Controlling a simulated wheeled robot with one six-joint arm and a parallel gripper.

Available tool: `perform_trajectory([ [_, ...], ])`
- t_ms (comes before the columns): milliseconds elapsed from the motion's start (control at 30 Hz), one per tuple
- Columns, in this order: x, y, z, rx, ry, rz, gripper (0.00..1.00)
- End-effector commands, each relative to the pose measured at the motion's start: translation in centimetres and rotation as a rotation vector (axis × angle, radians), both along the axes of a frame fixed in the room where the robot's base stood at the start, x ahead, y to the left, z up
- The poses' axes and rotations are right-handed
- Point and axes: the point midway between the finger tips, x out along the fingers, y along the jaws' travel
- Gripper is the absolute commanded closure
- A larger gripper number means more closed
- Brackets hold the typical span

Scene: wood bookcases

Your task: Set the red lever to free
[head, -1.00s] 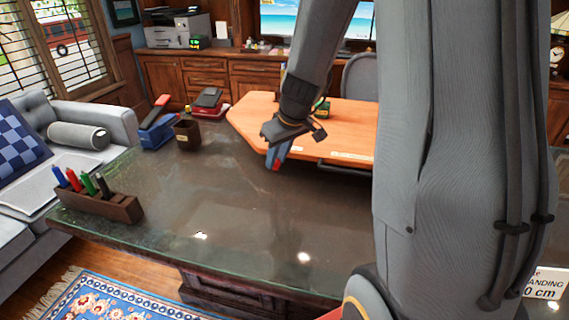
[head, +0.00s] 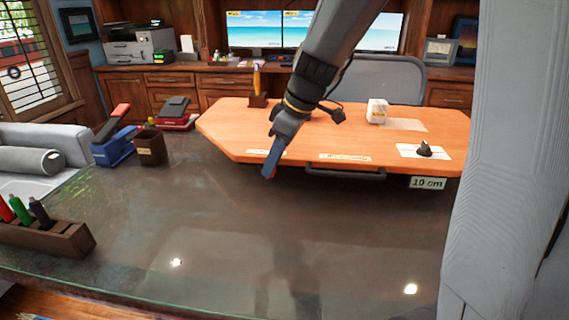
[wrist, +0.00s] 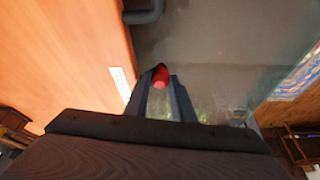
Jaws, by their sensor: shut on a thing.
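My gripper (head: 270,170) is at the front edge of the orange wood board (head: 215,127), left of its middle, pointing down. In the wrist view the two fingers of my gripper (wrist: 160,84) are closed around the rounded red end of the lever (wrist: 160,74). In the head view only a small red bit of the lever (head: 272,175) shows at the fingertips. Its shaft and mount are hidden. A pale label (head: 265,153) lies on the board just behind the fingers, and a second label (head: 345,157) is to its right. Their print is too small to read.
A dark bar handle (head: 346,173) and a "10 cm" sign (head: 427,183) are at the board's front edge. On the board stand a white block (head: 377,111) and a small dark piece (head: 425,149). A pen holder (head: 45,238) is at the left. The desk's front is clear.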

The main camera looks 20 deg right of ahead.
Motion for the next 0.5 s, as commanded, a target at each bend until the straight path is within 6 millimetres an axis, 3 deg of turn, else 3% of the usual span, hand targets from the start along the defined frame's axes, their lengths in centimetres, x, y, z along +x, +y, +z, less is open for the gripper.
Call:
perform_trajectory([
  [500,0.12,0.88,0.18,0.002,-0.005,0.044,1.00],
])
